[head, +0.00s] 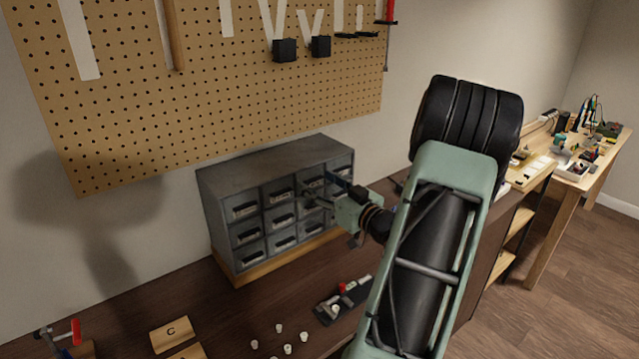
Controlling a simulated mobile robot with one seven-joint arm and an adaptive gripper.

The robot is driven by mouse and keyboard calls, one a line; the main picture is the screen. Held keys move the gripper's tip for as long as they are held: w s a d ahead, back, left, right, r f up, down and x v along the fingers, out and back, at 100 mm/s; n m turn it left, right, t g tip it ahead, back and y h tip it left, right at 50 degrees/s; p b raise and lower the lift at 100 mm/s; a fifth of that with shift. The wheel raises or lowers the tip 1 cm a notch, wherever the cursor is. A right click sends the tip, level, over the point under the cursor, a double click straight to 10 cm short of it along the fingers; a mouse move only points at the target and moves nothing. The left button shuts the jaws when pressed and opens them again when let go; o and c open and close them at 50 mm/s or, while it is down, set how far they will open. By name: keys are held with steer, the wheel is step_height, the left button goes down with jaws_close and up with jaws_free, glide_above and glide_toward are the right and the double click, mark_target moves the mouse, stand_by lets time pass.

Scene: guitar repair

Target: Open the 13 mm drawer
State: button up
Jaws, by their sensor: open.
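A grey metal drawer cabinet (262,172) stands on the dark workbench against the wall. Its front has three rows of small drawers with pale label holders, and the labels are too small to read. I cannot tell which drawer is the 13 mm one. The drawers I can see clearly look closed. My gripper (322,194) is open in front of the upper right part of the cabinet, with its fingers toward the drawer fronts. Whether it touches a drawer is unclear.
A dark tray with small parts (338,304) lies on the workbench (245,303) in front of the cabinet. Several small white pieces (288,349) and a wooden block marked C (171,334) lie nearby. A red-handled clamp (75,332) is at far left. A pegboard (220,100) hangs behind.

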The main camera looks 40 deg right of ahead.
jaws_close()
steer(key=s+a, duration=0.1)
steer(key=s, duration=1.1)
steer(key=shift+a+b, duration=0.15)
steer(key=shift+b, duration=0.2)
jaws_free()
steer(key=shift+s, duration=0.1)
steer(key=s+a, duration=0.1)
steer(key=s, duration=1)
steer(key=shift+s+a, duration=0.15)
steer(key=shift+s, duration=0.25)
